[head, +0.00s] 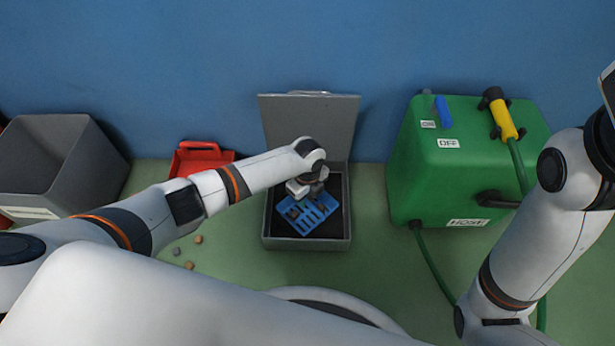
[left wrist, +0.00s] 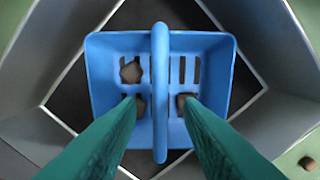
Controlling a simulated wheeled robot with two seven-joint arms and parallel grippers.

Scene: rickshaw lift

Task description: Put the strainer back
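The blue strainer (head: 308,215), a slotted basket with an arched handle, lies turned at an angle inside the open grey box (head: 306,243). In the left wrist view the strainer (left wrist: 222,60) fills the middle, with brown lumps (left wrist: 130,71) showing in it. My left gripper (head: 308,188) is right over the strainer in the box. In the left wrist view its two green fingers (left wrist: 159,102) are apart, one on each side of the handle, with gaps between. My right gripper is outside the pictures; only the right arm shows.
The box's lid (head: 310,120) stands open at the back. A green machine (head: 430,180) with a hose is to the right. A red container (head: 200,157) and a large grey bin (head: 60,160) are to the left. Small brown lumps (head: 189,265) lie on the green floor.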

